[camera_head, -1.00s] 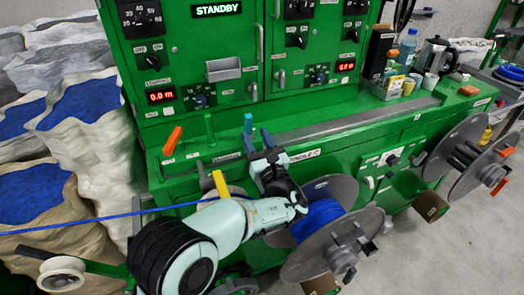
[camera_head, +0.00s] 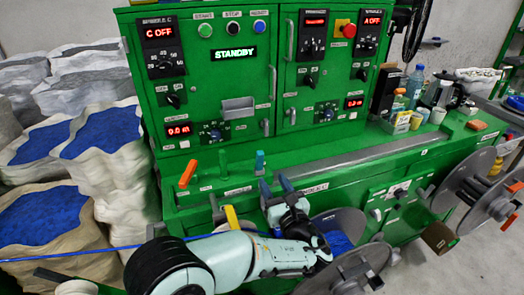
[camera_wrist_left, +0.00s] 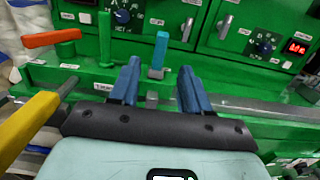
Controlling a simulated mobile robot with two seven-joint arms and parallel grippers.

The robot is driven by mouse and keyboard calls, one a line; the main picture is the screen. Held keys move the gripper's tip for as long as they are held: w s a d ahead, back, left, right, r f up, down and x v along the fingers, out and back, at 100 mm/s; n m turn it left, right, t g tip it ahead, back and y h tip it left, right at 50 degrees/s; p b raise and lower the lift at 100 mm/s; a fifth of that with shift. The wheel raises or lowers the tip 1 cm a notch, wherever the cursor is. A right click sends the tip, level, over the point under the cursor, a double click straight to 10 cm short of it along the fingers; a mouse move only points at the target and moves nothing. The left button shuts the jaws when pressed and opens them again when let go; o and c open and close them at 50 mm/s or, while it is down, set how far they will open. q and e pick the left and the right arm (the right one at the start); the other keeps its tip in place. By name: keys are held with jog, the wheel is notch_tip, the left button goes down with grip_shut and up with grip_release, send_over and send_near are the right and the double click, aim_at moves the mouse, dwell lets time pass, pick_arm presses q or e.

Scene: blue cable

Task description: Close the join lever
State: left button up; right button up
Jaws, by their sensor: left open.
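Several coloured levers stand on the green machine's ledge. I cannot read which one is the join lever. The orange lever (camera_head: 188,175) leans over to one side, and it also shows at the left of the wrist view (camera_wrist_left: 50,38). The green lever (camera_head: 223,163) and the blue lever (camera_head: 260,162) stand upright. In the left wrist view the blue lever (camera_wrist_left: 159,52) appears between my fingers, beyond their tips. A yellow lever (camera_head: 232,217) is nearer, beside my wrist. My left gripper (camera_head: 275,185) is open and empty, just in front of the blue lever; its two blue fingers (camera_wrist_left: 160,78) point at the ledge.
The control cabinet (camera_head: 215,80) rises behind the ledge, with a small grey tray (camera_head: 238,107). A cable spool (camera_head: 350,270) stands right of my arm. A blue cable (camera_head: 100,248) runs in from the left. Bottles and cups (camera_head: 418,118) stand at the ledge's right.

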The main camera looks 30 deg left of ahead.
aim_at(261, 157)
pick_arm(q)
jog(key=shift+h, duration=0.4)
jog(key=p+x, duration=0.1)
jog(key=x, duration=0.3)
jog(key=p+x, duration=0.1)
jog(key=x, duration=0.3)
jog(key=r+p+x, duration=0.1)
jog(key=x, duration=0.4)
jog(key=shift+r, duration=0.1)
pick_arm(e)
jog(key=r, duration=0.1)
jog(key=w+r, duration=0.1)
jog(key=r, duration=0.2)
jog(key=shift+w+r, duration=0.4)
pick_arm(q)
jog(key=shift+s+d, duration=0.1)
grip_shut()
